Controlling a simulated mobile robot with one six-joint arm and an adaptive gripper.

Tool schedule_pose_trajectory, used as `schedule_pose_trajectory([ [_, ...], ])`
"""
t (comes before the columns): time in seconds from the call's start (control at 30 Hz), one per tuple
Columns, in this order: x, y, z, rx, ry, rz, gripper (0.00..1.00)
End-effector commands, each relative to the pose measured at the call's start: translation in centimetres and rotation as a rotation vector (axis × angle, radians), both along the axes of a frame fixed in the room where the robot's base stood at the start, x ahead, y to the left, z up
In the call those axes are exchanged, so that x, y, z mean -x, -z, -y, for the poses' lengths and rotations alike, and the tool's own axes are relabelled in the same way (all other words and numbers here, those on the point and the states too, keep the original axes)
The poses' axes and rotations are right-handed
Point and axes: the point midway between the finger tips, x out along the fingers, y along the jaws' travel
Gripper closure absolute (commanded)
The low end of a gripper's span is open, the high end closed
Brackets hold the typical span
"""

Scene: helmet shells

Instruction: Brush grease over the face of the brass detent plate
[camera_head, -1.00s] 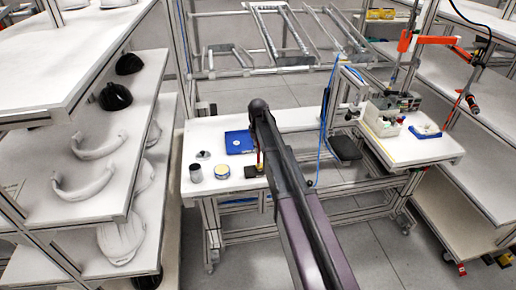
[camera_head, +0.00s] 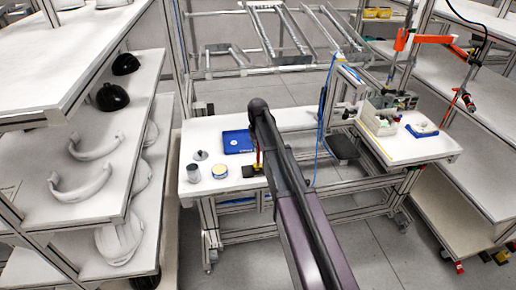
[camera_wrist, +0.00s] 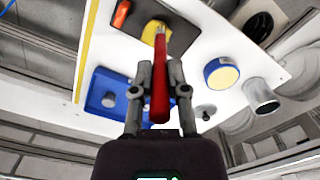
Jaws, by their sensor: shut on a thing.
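My gripper (camera_wrist: 159,88) is shut on a red-handled brush (camera_wrist: 160,85). The brush's far end reaches over the brass detent plate (camera_wrist: 151,36), a yellow face on a dark base. I cannot tell whether the tip touches it. In the head view the dark base (camera_head: 248,171) lies near the bench's front edge, and a thin red bit of brush (camera_head: 259,158) shows beside my arm, which hides most of the gripper. A round tin with a pale yellow top (camera_wrist: 222,74) and blue side stands nearby; it also shows in the head view (camera_head: 219,171).
A blue tray (camera_wrist: 90,87) holds a grey round part. A grey cylinder (camera_wrist: 259,96) and a small grey knob (camera_wrist: 206,111) stand by the tin. An orange-red item (camera_wrist: 121,14) lies near the plate. Shelves with helmet shells (camera_head: 80,182) stand at left.

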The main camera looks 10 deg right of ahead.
Motion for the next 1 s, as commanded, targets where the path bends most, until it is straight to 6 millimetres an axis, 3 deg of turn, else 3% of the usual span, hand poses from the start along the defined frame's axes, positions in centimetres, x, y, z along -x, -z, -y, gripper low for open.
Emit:
schedule_pose_trajectory([
  [1.0,-0.27,0.11,0.74,0.000,0.000,0.000,1.00],
])
